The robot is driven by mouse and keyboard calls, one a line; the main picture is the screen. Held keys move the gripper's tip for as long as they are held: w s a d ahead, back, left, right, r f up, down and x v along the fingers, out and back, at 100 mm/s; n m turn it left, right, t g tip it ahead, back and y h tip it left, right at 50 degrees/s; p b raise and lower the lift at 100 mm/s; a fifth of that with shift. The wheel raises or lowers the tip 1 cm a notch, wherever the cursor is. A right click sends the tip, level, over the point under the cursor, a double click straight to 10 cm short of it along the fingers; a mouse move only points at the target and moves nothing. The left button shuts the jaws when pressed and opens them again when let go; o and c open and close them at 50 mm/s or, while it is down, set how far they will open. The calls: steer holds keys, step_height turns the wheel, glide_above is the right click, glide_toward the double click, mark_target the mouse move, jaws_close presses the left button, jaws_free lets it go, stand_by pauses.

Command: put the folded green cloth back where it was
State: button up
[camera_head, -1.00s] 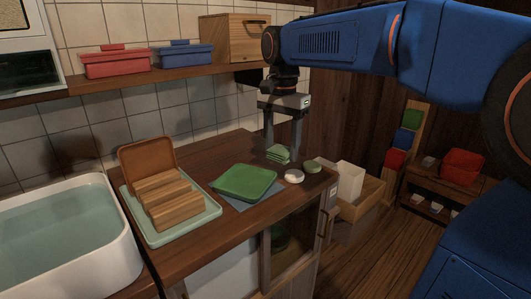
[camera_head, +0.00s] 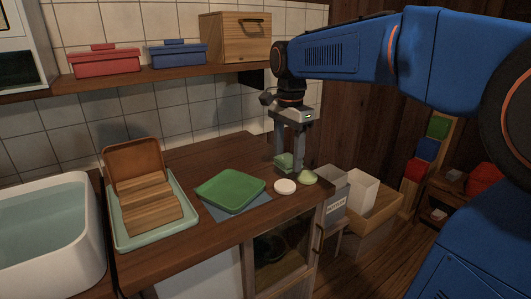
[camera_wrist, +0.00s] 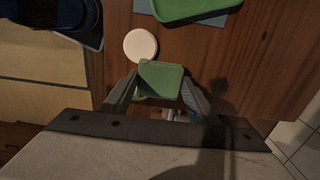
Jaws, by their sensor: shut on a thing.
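The folded green cloth (camera_head: 284,162) is between the fingers of my gripper (camera_head: 290,163) near the back right of the wooden counter (camera_head: 240,228). In the wrist view the cloth (camera_wrist: 160,79) is a small square block, and my gripper (camera_wrist: 158,95) is shut on it, one finger at each side. I cannot tell whether it touches the counter. A white disc (camera_head: 285,187) lies in front of the cloth and shows beside it in the wrist view (camera_wrist: 140,45). A pale green lump (camera_head: 307,178) lies right of the disc.
A green tray (camera_head: 231,190) lies on a blue-grey sheet left of the disc. A pale green tray (camera_head: 181,231) bears a wooden piece (camera_head: 150,205). A white basin (camera_head: 88,260) of water is at left. A grey labelled box (camera_head: 334,203) stands beyond the counter's right end.

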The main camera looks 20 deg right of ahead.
glide_above(266, 162)
steer(key=shift+a, duration=0.1)
steer(key=shift+f, duration=1.75)
steer(key=shift+f, duration=0.1)
steer(key=o, duration=1.1)
step_height(266, 162, up, 12)
